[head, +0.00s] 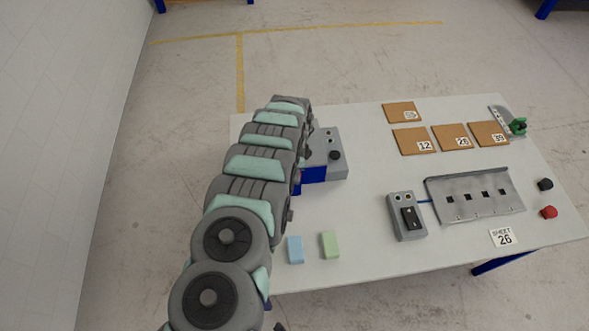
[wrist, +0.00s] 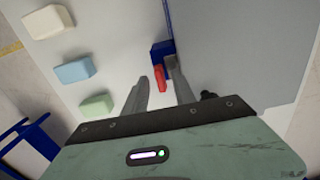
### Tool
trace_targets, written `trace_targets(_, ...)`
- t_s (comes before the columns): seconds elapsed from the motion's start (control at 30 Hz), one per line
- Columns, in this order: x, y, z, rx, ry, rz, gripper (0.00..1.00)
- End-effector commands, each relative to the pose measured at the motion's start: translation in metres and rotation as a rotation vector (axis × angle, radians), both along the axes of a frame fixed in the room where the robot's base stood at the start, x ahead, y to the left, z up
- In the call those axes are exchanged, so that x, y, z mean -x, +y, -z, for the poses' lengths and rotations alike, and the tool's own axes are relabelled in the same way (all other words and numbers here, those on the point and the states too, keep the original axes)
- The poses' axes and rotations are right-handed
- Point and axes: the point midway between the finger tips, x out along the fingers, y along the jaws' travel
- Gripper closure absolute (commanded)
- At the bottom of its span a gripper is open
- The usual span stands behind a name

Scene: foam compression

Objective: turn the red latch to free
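The red latch (wrist: 160,78) shows in the wrist view as a small red bar beside a dark blue block (wrist: 160,48), along the edge of a large grey surface (wrist: 235,50). My gripper (wrist: 157,72) has its two grey fingers apart, and the latch appears in the gap near their tips. I cannot tell whether either finger touches it. In the head view my arm hides the latch and the gripper. A blue part (head: 314,174) of the grey device (head: 332,150) shows just right of my arm.
Blue (head: 295,249) and green (head: 330,244) foam blocks lie near the table's front edge; a cream block (wrist: 48,22) shows in the wrist view. Right are a grey control box (head: 406,216), a slotted metal plate (head: 475,196), numbered brown squares (head: 412,141) and black and red knobs (head: 549,212).

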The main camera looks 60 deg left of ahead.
Motion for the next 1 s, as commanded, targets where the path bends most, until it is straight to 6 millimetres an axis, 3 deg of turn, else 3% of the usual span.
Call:
trace_targets(0.37,-0.001,0.001,-0.009,-0.002,-0.001,0.0,0.68)
trace_targets(1.0,-0.001,0.001,-0.091,-0.003,-0.002,0.0,0.68)
